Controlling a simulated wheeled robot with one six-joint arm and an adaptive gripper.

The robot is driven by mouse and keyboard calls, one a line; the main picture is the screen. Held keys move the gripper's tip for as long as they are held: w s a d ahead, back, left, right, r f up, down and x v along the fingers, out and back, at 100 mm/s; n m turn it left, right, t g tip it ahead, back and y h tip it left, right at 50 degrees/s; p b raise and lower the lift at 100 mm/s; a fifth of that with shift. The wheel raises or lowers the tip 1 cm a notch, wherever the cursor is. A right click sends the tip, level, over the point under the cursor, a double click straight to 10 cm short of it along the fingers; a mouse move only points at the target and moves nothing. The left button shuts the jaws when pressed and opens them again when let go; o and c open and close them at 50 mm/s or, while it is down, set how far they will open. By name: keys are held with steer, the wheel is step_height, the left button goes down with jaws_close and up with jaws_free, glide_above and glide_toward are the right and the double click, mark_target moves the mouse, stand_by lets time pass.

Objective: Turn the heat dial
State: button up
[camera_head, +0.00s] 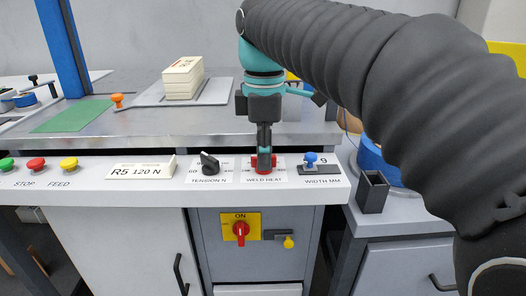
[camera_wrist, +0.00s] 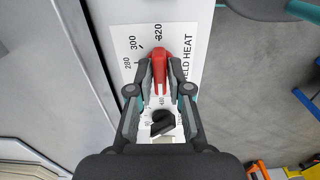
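The heat dial is a red knob above the WELD HEAT label on the white panel, seen in the head view (camera_head: 273,162) and the wrist view (camera_wrist: 160,66). My gripper (camera_head: 264,152) points down onto it and partly hides it in the head view. In the wrist view my gripper (camera_wrist: 160,74) has one fingertip on each side of the red knob, close against it. The scale numbers 280, 300 and 320 show beyond the knob, with the knob's far end near 320. The lower part of the scale is partly hidden by the fingers.
A black tension dial (camera_head: 209,163) is left of the heat dial, and a blue-knobbed width slider (camera_head: 310,160) is right. A paper stack (camera_head: 183,78) stands on the bench behind. A red switch (camera_head: 240,230) is below. An open black holder (camera_head: 372,192) stands at right.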

jaws_close()
steer(key=shift+m+p, duration=0.3)
steer(key=m+p, duration=0.2)
steer(key=m, duration=0.1)
steer(key=shift+r+m, duration=0.15)
steer(key=shift+m, duration=0.15)
steer(key=shift+m+p, duration=0.95)
steer(key=shift+m, duration=1.25)
steer(key=o, duration=0.6)
jaws_free()
